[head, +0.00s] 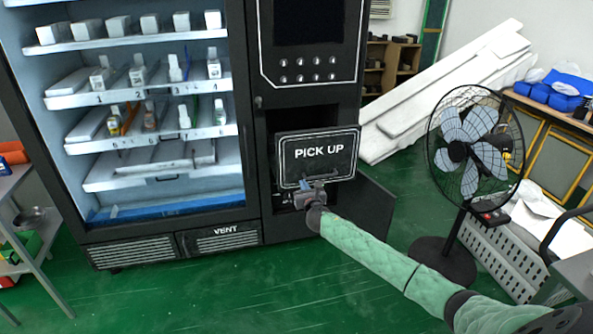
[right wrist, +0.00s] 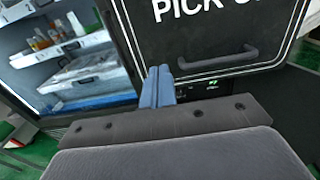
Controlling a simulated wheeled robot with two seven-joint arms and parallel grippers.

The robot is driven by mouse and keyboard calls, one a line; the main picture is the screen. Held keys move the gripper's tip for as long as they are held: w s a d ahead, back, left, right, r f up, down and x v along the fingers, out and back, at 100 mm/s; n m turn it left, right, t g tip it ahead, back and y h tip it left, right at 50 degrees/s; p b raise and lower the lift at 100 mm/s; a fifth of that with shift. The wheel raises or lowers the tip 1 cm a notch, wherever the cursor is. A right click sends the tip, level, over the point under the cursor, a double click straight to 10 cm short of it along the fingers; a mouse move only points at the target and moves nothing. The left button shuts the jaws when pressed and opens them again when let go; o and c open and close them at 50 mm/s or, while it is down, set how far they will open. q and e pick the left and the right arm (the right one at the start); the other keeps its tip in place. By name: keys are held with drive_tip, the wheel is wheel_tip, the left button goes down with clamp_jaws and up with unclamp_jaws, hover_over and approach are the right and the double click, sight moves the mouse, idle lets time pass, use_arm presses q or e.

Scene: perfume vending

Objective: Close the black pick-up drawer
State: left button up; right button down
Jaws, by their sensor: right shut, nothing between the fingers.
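The black pick-up drawer (head: 318,150) has a front panel with a white border and the words PICK UP. It stands out from the dark opening of the vending machine, so it looks pulled out. The right wrist view shows the lower part of this panel (right wrist: 200,35) and its dark bar handle (right wrist: 218,60). My right gripper (head: 282,184) is at the panel's lower left edge. Its blue fingers (right wrist: 158,86) are together and empty, left of the handle and not around it. Whether they touch the panel I cannot tell. My left gripper is out of view.
The vending machine (head: 253,190) has lit shelves of bottles and boxes at left. A dark panel (head: 372,208) juts out at the lower right of the drawer. A standing fan (head: 470,150) is at right, near white boards (head: 440,95). Green floor (head: 200,295) is clear in front.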

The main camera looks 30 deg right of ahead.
drive_tip(key=p, duration=0.1)
approach(295, 166)
drive_tip(key=x, duration=0.5)
drive_tip(key=shift+r, duration=0.1)
drive_tip(key=shift+x, duration=0.9)
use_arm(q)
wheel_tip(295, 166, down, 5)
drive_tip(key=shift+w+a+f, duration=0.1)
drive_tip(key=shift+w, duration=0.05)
use_arm(e)
drive_tip(key=shift+w, duration=0.1)
